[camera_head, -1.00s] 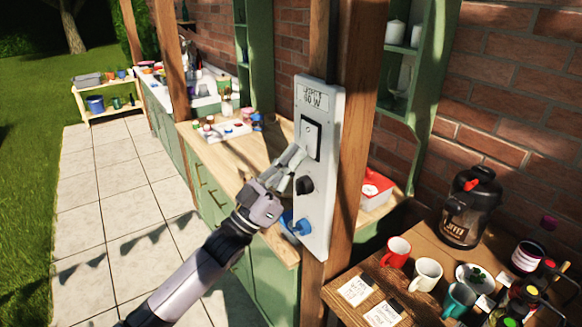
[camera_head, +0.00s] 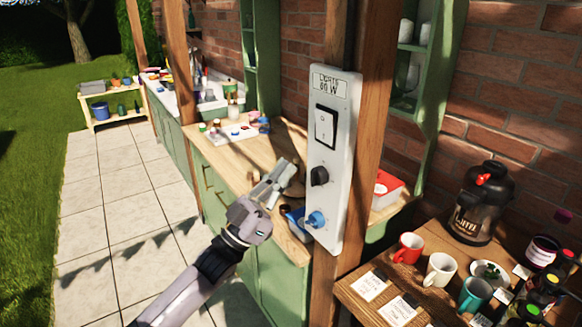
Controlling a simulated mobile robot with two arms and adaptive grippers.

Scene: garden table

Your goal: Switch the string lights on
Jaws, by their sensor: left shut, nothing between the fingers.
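A white control panel (camera_head: 345,180) is fixed upright on a wooden post. Its top label appears to read "LIGHTS 00 W". Below the label is a white rocker switch (camera_head: 325,127) in a black frame; I cannot tell for sure which way it is tipped. Lower down are a black knob (camera_head: 319,176) and a blue knob (camera_head: 316,219). My left gripper (camera_head: 284,172) is shut and empty, left of the panel and apart from the switch. The string lights themselves are not in view. My right gripper is not in view.
A wooden counter (camera_head: 222,160) with jars and a tray runs behind my left gripper. At lower right a small table holds a red mug (camera_head: 408,248), a white mug (camera_head: 439,269), a teal mug (camera_head: 475,294) and a black flask (camera_head: 481,203). The paved floor at left is clear.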

